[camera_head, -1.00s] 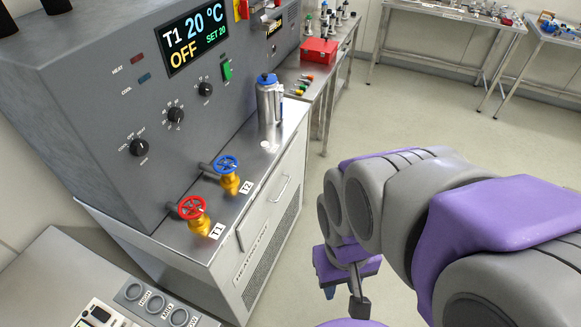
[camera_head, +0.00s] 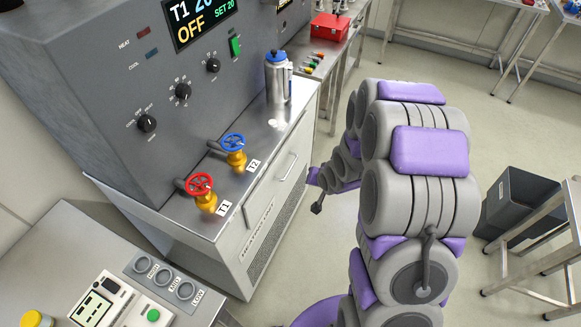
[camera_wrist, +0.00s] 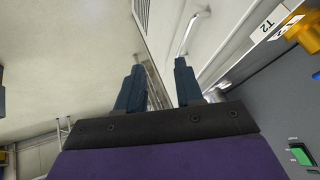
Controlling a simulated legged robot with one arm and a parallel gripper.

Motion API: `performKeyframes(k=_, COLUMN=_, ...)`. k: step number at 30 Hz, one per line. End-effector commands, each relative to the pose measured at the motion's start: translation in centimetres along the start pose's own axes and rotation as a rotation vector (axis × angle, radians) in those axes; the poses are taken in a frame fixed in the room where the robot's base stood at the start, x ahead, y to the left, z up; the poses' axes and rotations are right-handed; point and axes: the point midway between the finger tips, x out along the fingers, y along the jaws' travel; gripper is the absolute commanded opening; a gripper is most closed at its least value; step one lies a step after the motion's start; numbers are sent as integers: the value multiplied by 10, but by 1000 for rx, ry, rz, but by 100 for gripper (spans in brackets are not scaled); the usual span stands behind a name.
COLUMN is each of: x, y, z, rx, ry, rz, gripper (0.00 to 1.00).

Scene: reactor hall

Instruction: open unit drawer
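The unit drawer (camera_head: 272,190) is the pale front panel in the side of the metal cabinet, below the T1 and T2 valves. It looks shut. Its slim bar handle (camera_head: 289,166) also shows at the top of the wrist view (camera_wrist: 188,34). My gripper (camera_wrist: 159,66) has its two dark fingers spread apart with nothing between them. The handle lies beyond the fingertips, slightly toward the right finger, and appears apart from them.
On the cabinet top stand a red valve (camera_head: 200,185), a blue valve (camera_head: 234,143) and a silver flask (camera_head: 278,78). A control desk (camera_head: 60,260) is at the lower left. A dark bin (camera_head: 518,205) and a metal stand (camera_head: 550,235) are at the right. Floor beside the cabinet is clear.

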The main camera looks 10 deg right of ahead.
Motion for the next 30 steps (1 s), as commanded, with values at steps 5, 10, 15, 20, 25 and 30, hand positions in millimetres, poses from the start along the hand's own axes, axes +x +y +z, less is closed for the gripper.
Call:
performKeyframes(k=5, x=49, y=-2, z=8, rx=119, ry=84, rz=-128, gripper=36)
performKeyframes(k=10, x=81, y=-7, z=19, rx=256, ry=168, rz=-263, gripper=36)
performKeyframes(k=15, x=102, y=-9, z=33, rx=420, ry=250, rz=-402, gripper=36)
performKeyframes(k=20, x=112, y=-4, z=47, rx=593, ry=330, rz=-528, gripper=36)
performKeyframes(k=25, x=111, y=2, z=58, rx=749, ry=405, rz=-631, gripper=36)
performKeyframes(k=30, x=108, y=9, z=63, rx=839, ry=455, rz=-688, gripper=36)
